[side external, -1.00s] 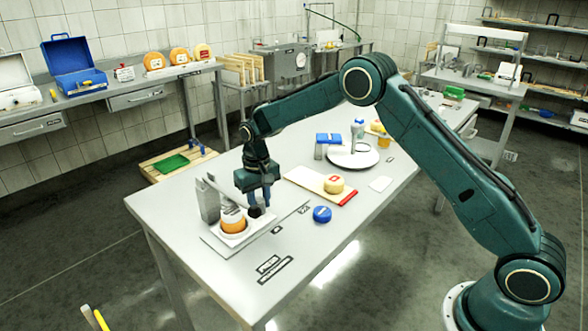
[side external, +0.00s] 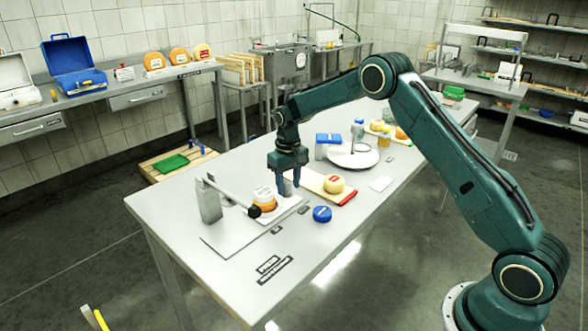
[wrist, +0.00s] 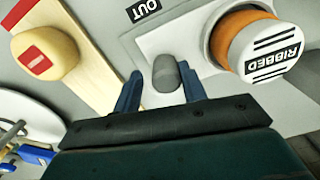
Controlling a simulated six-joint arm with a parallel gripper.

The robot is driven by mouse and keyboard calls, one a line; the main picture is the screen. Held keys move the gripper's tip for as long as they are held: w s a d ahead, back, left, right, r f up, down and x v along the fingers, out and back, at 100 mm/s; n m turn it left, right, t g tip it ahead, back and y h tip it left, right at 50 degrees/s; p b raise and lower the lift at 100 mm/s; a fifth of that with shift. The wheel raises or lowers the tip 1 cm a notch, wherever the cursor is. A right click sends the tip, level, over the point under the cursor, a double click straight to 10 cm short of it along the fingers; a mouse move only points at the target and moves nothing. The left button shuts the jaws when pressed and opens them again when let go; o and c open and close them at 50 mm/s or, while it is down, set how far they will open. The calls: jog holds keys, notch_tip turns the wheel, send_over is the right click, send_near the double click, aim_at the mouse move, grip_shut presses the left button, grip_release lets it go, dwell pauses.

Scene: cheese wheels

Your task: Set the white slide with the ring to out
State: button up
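The white slide (side external: 287,211) lies on a grey base plate (side external: 228,238) at the near end of the table. On it stands an orange round piece (side external: 263,206) with a white top reading RIBBED, also in the wrist view (wrist: 262,45). I cannot make out a separate ring. A grey rounded peg (wrist: 166,73) stands up from the slide. A label OUT (wrist: 146,9) lies beside the slide. My gripper (side external: 288,192) is over the slide's right part. In the wrist view its fingers (wrist: 162,88) are apart, one on each side of the peg; contact is unclear.
A grey post (side external: 209,202) carries a lever with a black knob (side external: 254,211) close to the orange piece. A board (side external: 313,181) with a yellow cheese (side external: 333,184) lies to the right. A blue round lid (side external: 322,214) lies in front.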

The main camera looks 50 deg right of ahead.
jog(key=shift+o, duration=0.7)
jog(key=shift+a, duration=0.1)
jog(key=shift+r, duration=0.25)
notch_tip(320, 180, up, 13)
jog(key=shift+r, duration=0.2)
